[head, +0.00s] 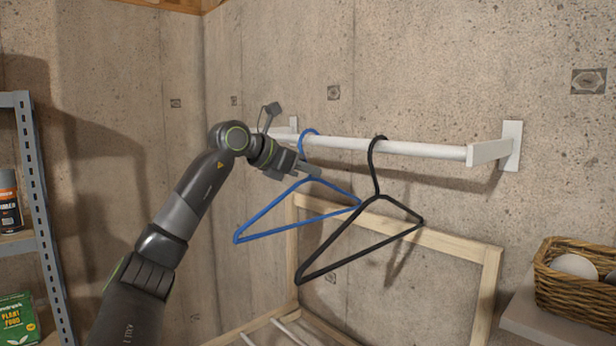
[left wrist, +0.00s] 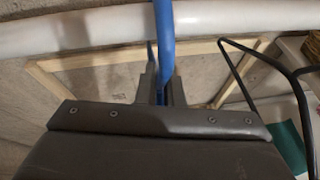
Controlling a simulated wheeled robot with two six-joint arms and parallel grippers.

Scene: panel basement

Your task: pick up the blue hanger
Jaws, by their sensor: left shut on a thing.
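The blue hanger (head: 266,237) hangs by its hook from the white rail (head: 400,147) on the concrete wall. My left gripper (head: 313,170) is at the hanger's neck, just below the rail, and is shut on it. In the left wrist view the blue neck (left wrist: 164,45) runs down between the two fingers of my left gripper (left wrist: 161,88), with the white rail (left wrist: 80,35) crossing behind. The hook's top still shows looped over the rail in the head view. My right gripper is not in view.
A black hanger (head: 345,252) hangs on the rail just right of the blue one, overlapping its right end. A wooden frame (head: 450,245) stands below. A metal shelf (head: 38,200) is at the left, and a wicker basket (head: 575,290) is at the lower right.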

